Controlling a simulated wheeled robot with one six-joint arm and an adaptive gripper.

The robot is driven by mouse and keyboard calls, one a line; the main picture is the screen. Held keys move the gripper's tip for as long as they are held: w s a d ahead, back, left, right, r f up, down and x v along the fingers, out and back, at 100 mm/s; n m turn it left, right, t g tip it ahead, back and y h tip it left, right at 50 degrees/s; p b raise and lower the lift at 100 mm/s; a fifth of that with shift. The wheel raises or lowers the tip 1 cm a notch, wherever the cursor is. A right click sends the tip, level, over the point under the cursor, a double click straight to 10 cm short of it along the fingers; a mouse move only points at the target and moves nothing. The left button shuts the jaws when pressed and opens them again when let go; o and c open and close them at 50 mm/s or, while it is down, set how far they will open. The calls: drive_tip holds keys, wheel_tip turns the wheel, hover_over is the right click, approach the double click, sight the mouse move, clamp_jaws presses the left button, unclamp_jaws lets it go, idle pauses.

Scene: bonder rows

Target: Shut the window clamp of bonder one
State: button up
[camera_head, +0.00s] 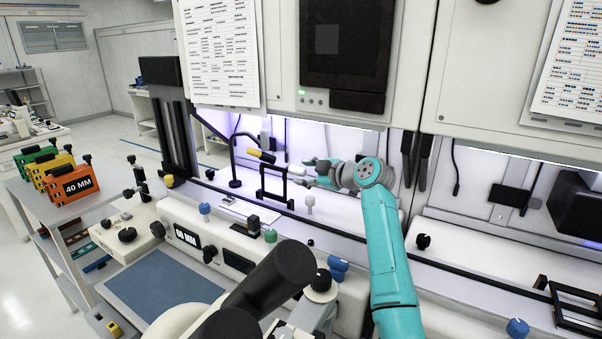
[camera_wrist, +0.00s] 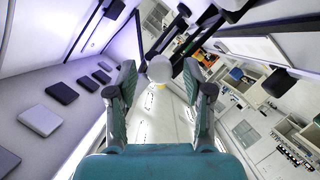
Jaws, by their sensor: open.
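My gripper (camera_head: 304,172) reaches in from the right over the lit bench of the bonder in front of me. It is open and empty. A black upright frame (camera_head: 264,182), which looks like the window clamp, stands just left of the fingertips. A black-and-yellow handle (camera_head: 262,156) and a pale, whitish knob (camera_head: 296,170) show at its top. In the wrist view my gripper (camera_wrist: 160,80) has a round white knob (camera_wrist: 160,68) in line with the gap between its fingers. I cannot tell whether either finger touches it.
Another white knob (camera_head: 310,200) stands on the bench below my gripper. A dark eyepiece (camera_head: 275,275) blocks the front centre. Orange, yellow and green blocks, one marked 40 MM (camera_head: 72,186), stand on the left cart. A display (camera_head: 347,45) hangs above the bench.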

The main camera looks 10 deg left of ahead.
sight(283, 174)
drive_tip(key=shift+x, duration=1.05)
clamp_jaws()
drive_tip(key=shift+s+a+n+t, duration=0.25)
drive_tip(key=shift+s+n+t, duration=0.15)
drive_tip(key=shift+s+n, duration=0.3)
drive_tip(key=shift+s+a+n+t, duration=0.25)
drive_tip(key=shift+s+n+t, duration=0.15)
drive_tip(key=shift+s+n, duration=0.25)
drive_tip(key=shift+s+a+n+t, duration=0.35)
drive_tip(key=shift+s+n, duration=0.2)
drive_tip(key=shift+s, duration=0.2)
drive_tip(key=shift+a, duration=0.1)
